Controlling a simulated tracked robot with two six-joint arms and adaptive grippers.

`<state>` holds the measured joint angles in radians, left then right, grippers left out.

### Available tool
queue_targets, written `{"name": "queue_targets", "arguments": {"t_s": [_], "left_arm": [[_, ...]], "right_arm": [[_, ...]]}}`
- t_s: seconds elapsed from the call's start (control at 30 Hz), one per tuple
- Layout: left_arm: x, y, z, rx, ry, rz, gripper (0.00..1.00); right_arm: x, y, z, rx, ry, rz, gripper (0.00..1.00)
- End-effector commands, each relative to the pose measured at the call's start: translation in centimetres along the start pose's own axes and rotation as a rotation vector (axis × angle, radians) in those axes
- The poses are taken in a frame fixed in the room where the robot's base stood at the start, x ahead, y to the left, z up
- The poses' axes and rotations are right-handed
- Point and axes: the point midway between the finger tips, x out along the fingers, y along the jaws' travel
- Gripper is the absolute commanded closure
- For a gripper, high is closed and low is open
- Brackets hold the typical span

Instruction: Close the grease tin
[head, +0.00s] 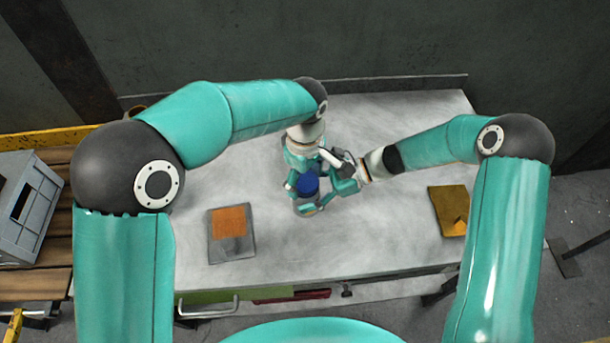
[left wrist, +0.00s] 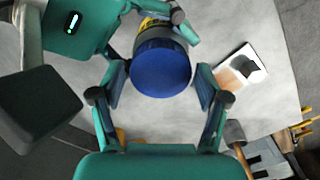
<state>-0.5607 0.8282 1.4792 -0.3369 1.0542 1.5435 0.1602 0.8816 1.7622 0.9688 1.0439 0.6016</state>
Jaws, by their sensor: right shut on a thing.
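The grease tin (head: 304,208) stands near the middle of the bench, largely hidden by my grippers. Its blue lid (head: 308,184) is over its top; I cannot tell how tightly it sits. In the left wrist view the round blue lid (left wrist: 161,68) faces the camera, with the tin's grey and yellow side (left wrist: 153,24) behind it. My left gripper (left wrist: 161,86) is open, a finger on either side of the lid with small gaps. It comes down from above in the head view (head: 305,182). My right gripper (head: 322,207) is shut on the tin from the right, below the lid.
A grey plate with an orange square (head: 230,222) lies left of the tin. A yellow pad (head: 449,211) lies at the right. A grey crate (head: 33,215) stands on wooden boards beyond the bench's left end. The bench top (head: 385,235) between tin and yellow pad is clear.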

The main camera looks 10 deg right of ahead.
Motion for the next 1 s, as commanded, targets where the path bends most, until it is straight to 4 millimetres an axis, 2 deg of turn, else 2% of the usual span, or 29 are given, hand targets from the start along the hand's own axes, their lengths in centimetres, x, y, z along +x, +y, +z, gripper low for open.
{"name": "queue_targets", "arguments": {"t_s": [0.03,0.2,0.3,0.47,0.57,1.0], "left_arm": [[-0.03,0.0,0.01,0.0,0.0,0.0,0.39],[-0.04,0.02,0.01,0.0,0.0,0.001,0.67],[-0.05,0.03,0.02,0.0,0.0,0.001,0.8],[-0.05,0.04,0.02,0.067,0.0,0.001,0.8],[-0.04,0.05,0.01,0.212,0.0,0.001,0.8],[0.02,0.1,-0.04,1.174,0.002,0.0,0.8]], "right_arm": [[-0.04,-0.03,0.12,-0.001,-0.002,0.0,1.0],[-0.03,-0.02,0.12,-0.001,-0.002,0.0,1.0],[-0.03,-0.02,0.13,-0.001,-0.002,0.0,1.0],[-0.02,-0.01,0.14,-0.001,-0.002,0.0,1.0],[-0.01,0.0,0.14,-0.001,-0.003,0.001,1.0],[-0.01,0.02,0.14,-0.001,-0.003,0.001,1.0]]}}
